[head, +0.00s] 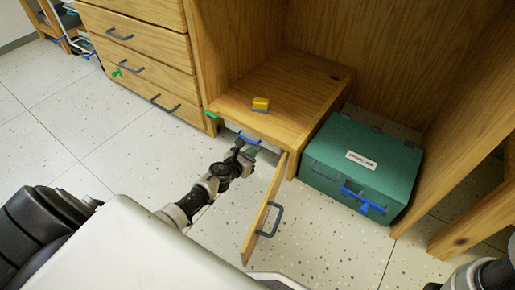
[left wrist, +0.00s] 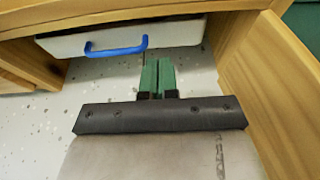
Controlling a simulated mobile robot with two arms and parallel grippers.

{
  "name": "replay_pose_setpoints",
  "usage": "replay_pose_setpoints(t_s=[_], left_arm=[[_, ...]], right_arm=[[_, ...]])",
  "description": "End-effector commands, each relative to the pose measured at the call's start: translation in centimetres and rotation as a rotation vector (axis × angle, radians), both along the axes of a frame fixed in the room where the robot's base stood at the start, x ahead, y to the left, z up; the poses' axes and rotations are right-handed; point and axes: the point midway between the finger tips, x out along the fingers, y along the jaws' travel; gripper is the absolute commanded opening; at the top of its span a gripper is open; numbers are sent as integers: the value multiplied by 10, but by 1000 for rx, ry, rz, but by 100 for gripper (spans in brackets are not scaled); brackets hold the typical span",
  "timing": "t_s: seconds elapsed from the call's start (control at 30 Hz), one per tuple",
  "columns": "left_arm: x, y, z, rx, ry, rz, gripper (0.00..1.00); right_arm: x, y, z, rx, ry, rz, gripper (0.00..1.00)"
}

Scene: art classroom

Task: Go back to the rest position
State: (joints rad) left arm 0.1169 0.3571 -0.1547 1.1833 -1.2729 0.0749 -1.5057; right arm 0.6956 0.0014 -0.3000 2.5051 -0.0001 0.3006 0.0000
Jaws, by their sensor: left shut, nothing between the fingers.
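My left gripper (head: 250,152) is low in front of the wooden cabinet, beside an open wooden door (head: 262,212) with a grey handle. In the left wrist view its green fingers (left wrist: 158,76) are together with nothing between them. Just beyond the fingertips is a white box or drawer (left wrist: 70,42) with a blue handle (left wrist: 116,48). It sits under the cabinet shelf, and the fingers look apart from the handle. My right gripper is not in view; only a dark arm part shows at the lower right of the head view.
A yellow block (head: 261,103) lies on the wooden shelf (head: 300,80). A green case (head: 350,185) with a blue latch stands on the floor to the right. Wooden drawers (head: 140,50) stand at the left. The tiled floor (head: 60,130) at left is clear.

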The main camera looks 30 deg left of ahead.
Motion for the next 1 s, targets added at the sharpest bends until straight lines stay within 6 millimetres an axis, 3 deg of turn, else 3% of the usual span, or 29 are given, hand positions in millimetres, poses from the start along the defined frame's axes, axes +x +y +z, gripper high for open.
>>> replay_pose_setpoints(t_s=[0.1, 0.3, 0.63, 0.73, 0.87, 1.0], left_arm=[[-24, 1, 9, 0, 4, -1, 0], [-53, 4, 17, 0, 3, -1, 0], [-65, 4, 20, -1, 1, -2, 0], [-65, -3, 28, -44, -6, -10, 0], [-66, -42, 68, -285, -33, -53, 0], [-77, -108, 147, -742, -58, -158, 0]], right_arm=[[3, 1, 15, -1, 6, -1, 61], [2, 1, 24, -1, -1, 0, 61], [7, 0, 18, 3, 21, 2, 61], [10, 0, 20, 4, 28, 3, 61], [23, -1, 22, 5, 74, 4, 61], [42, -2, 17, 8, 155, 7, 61]])
